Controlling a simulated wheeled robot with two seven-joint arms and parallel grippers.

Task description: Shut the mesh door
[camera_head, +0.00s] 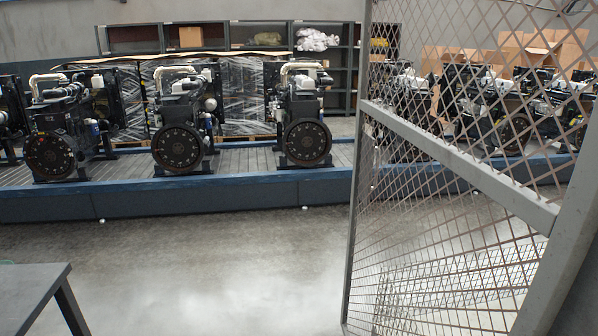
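The mesh door (455,163) stands at the right of the head view. It has a grey metal frame, a slanting middle rail and diamond wire mesh. Its narrow upright edge (357,180) is towards the middle of the picture, with open floor to the left of it. The door stands ajar, seen at an angle. A thick grey post (570,240) is at the far right and runs out of the picture. No latch or handle can be made out. Neither of my grippers is in view.
A dark table corner (32,285) is at the lower left. Grey concrete floor (220,265) is clear between table and door. Beyond lies a low blue-edged platform (230,195) with several diesel engines (180,120). Shelves (230,38) and cardboard boxes (540,50) stand behind.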

